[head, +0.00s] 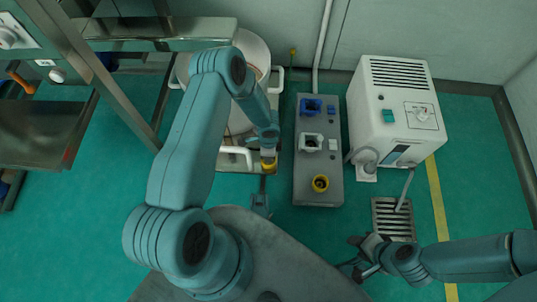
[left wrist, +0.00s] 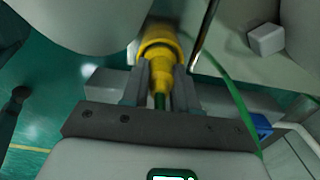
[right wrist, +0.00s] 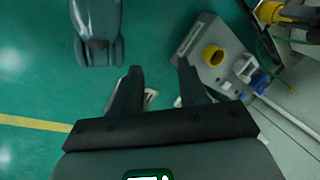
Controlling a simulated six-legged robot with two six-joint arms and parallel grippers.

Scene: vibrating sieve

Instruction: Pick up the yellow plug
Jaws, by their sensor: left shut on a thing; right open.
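The yellow plug (left wrist: 162,68) sits between the two fingers of my left gripper (left wrist: 157,88) in the left wrist view, with a green cable end below it. In the head view the yellow plug (head: 268,168) shows at the tip of my left gripper (head: 268,155), left of the grey socket panel (head: 305,195). The left gripper is shut on the plug. My right gripper (head: 352,262) is low right of centre in the head view. In the right wrist view the right gripper (right wrist: 158,80) has its fingers apart and nothing between them.
The panel carries a blue socket (head: 311,106), a white socket (head: 310,142) and a yellow socket (head: 320,183). A white machine (head: 395,100) stands right of it. A floor drain (head: 393,218) lies below the machine. A large white drum (head: 253,50) is behind my left arm.

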